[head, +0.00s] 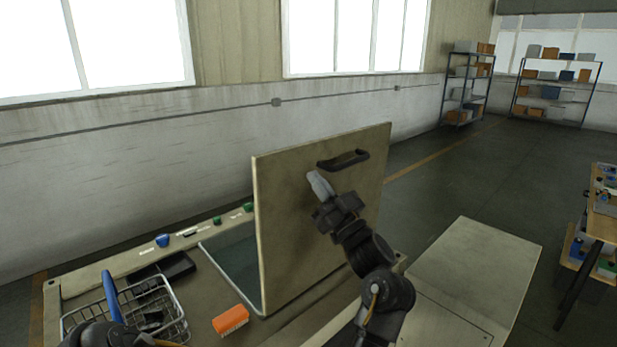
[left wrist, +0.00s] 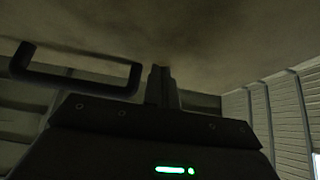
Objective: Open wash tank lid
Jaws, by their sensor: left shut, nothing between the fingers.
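The wash tank lid (head: 285,215) is a large beige panel. It stands raised, close to upright, over the tank opening (head: 236,262). Its dark bar handle (head: 343,160) is near the top edge on the side facing me. My left gripper (head: 319,184) is shut and empty, in front of the lid face just below and left of the handle. In the left wrist view the handle (left wrist: 75,72) is left of the closed fingers (left wrist: 161,84), apart from them, with the lid surface (left wrist: 215,35) above. I cannot tell whether the fingertips touch the lid. My right gripper is not in view.
Left of the lid, the bench top holds a wire basket (head: 172,300) with a blue-handled tool (head: 111,296), an orange brush (head: 230,320) and a black tray (head: 178,268). A beige cabinet (head: 470,270) stands to the right. Shelves (head: 467,85) are far back; the floor between is clear.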

